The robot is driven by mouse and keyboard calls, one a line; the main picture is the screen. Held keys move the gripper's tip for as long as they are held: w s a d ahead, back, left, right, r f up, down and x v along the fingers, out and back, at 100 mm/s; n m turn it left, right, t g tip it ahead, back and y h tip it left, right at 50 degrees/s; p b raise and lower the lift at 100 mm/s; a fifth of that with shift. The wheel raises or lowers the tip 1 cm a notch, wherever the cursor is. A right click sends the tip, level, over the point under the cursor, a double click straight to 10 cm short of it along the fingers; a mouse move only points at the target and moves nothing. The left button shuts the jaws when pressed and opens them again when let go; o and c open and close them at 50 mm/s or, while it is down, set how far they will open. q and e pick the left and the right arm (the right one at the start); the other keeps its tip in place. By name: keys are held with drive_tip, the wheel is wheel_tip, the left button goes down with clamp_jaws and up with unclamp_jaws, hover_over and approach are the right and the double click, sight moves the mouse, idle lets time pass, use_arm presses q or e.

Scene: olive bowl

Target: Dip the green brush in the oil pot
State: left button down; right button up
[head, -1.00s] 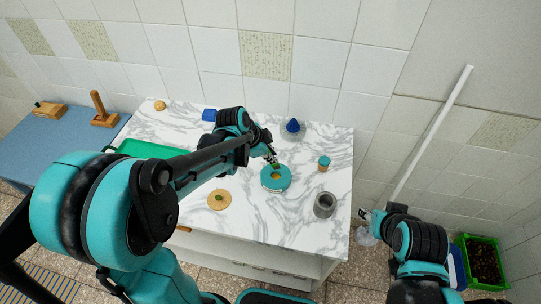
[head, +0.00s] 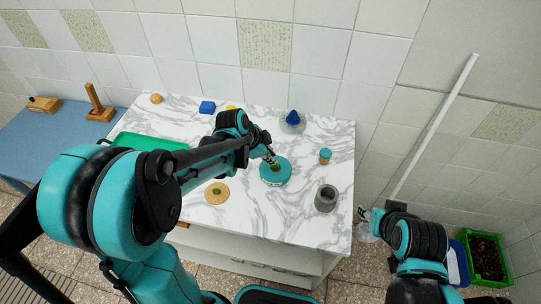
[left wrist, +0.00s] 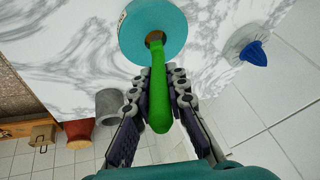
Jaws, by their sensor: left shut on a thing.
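The oil pot (head: 275,175) is a round teal pot on the marble counter. It also shows at the top of the left wrist view (left wrist: 150,20). My left gripper (head: 269,157) is at the pot's upper left edge in the head view, shut on the green brush (left wrist: 158,105). In the left wrist view the brush's far end reaches the pot's dark opening. How deep the tip goes is hidden. My right gripper (head: 367,218) is beyond the counter's right edge, small and unclear.
A grey stone pot (head: 326,200), a teal-lidded jar (head: 325,157) and a blue-topped juicer (head: 292,120) stand around the pot. A white pole (head: 435,122) leans near my right gripper.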

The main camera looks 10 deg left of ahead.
use_arm(q)
drive_tip(key=shift+f+b, duration=0.5)
drive_tip(key=shift+f, duration=0.05)
idle(1.5)
drive_tip(key=shift+r, duration=0.1)
wheel_tip(320, 180, up, 7)
drive_tip(key=p, duration=0.5)
idle(0.4)
drive_tip(key=shift+s, duration=0.1)
idle(0.5)
